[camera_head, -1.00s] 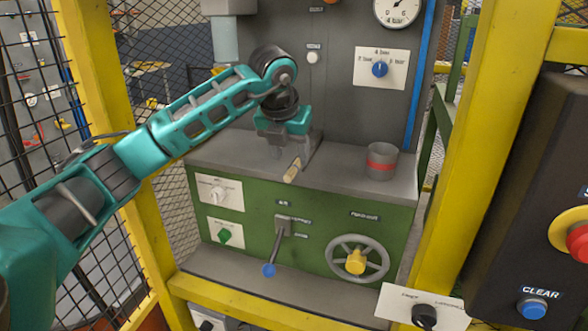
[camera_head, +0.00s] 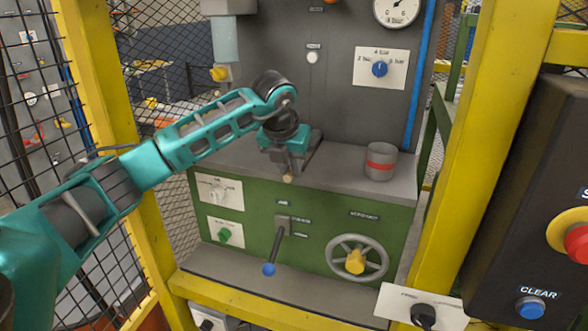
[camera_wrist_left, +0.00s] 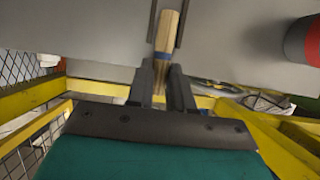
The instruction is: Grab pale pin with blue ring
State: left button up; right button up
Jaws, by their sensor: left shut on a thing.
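The pale wooden pin (camera_wrist_left: 168,30) with a blue ring lies on the grey machine top, against a dark holder, in the left wrist view. Its blue ring shows just ahead of my fingers. In the head view only the near end of the pin (camera_head: 288,179) shows below my left gripper (camera_head: 289,168); the ring is hidden there. My left gripper also shows in the left wrist view (camera_wrist_left: 161,80), with its fingers shut on the pin, one on each side. My right gripper is not in view.
A grey cup with a red band (camera_head: 381,161) stands to the right on the machine top (camera_head: 340,160). The green front below carries a blue-knobbed lever (camera_head: 269,269) and a handwheel (camera_head: 357,259). Yellow frame posts (camera_head: 455,150) stand on both sides.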

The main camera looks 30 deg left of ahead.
pick_arm(q)
grip_shut()
